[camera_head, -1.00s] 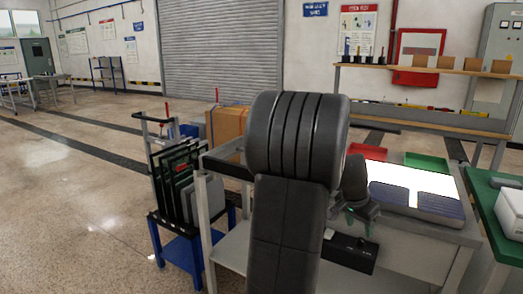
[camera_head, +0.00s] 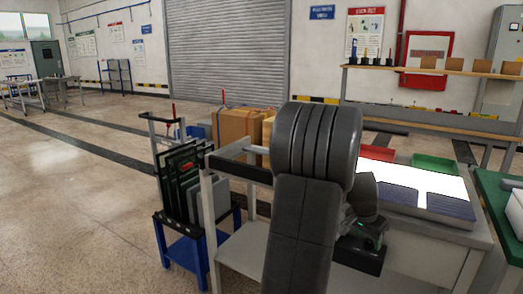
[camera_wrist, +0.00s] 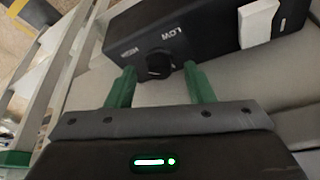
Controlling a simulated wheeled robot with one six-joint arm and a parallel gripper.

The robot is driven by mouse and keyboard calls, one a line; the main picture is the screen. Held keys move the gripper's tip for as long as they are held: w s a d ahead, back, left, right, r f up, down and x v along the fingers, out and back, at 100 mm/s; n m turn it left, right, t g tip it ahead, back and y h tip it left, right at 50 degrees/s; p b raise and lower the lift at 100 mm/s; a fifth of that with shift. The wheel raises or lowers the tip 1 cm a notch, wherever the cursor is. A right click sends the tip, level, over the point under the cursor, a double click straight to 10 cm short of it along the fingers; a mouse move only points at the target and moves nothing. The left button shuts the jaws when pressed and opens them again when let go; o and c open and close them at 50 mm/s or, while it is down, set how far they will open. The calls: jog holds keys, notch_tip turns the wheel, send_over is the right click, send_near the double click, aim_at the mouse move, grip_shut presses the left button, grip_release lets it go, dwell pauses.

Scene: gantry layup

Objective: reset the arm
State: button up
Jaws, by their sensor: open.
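My gripper (camera_wrist: 161,74) is open in the wrist view, its two green fingers apart. A black box (camera_wrist: 205,30) marked LOW and HIGH, with a round black knob (camera_wrist: 159,65) and a white switch-like block (camera_wrist: 258,22), lies just beyond the fingertips. The knob appears between the fingertips; I cannot tell whether they touch it. In the head view my gripper (camera_head: 368,233) is low over the black box (camera_head: 358,258) at the front of the grey bench (camera_head: 430,250). My own arm hides part of both.
The bench holds a bright white panel (camera_head: 422,180), dark blue-grey sheets (camera_head: 450,206), a red tray (camera_head: 378,153) and a green tray (camera_head: 435,165). A blue rack (camera_head: 188,243) with upright panels stands left of it, cardboard boxes (camera_head: 236,125) behind. Open floor lies left.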

jog(key=p+v, duration=0.3)
jog(key=v, duration=1)
jog(key=b+x, duration=0.3)
jog(key=x, duration=1.1)
jog(key=shift+s+r+n, duration=0.15)
jog(key=shift+r+n, duration=0.15)
jog(key=shift+n, duration=0.3)
jog(key=shift+f+n+t+y+p, duration=0.1)
jog(key=shift+n+t+y+p, duration=0.5)
jog(key=shift+n, duration=0.9)
jog(key=shift+d+f+n+t+y+b, duration=0.15)
jog(key=shift+n+y+b, duration=0.35)
jog(key=shift+n, duration=0.6)
jog(key=shift+r+n+t+y+b, duration=0.15)
jog(key=shift+n+y+b, duration=0.15)
jog(key=shift+n+b, duration=0.6)
jog(key=shift+n, duration=0.7)
jog(key=d+p+v, duration=0.1)
jog(key=p+v, duration=0.2)
jog(key=v, duration=0.9)
jog(key=shift+s+a+r+p, duration=0.2)
jog(key=shift+a+r+p, duration=0.1)
jog(key=shift+a, duration=0.05)
jog(key=shift+f, duration=0.1)
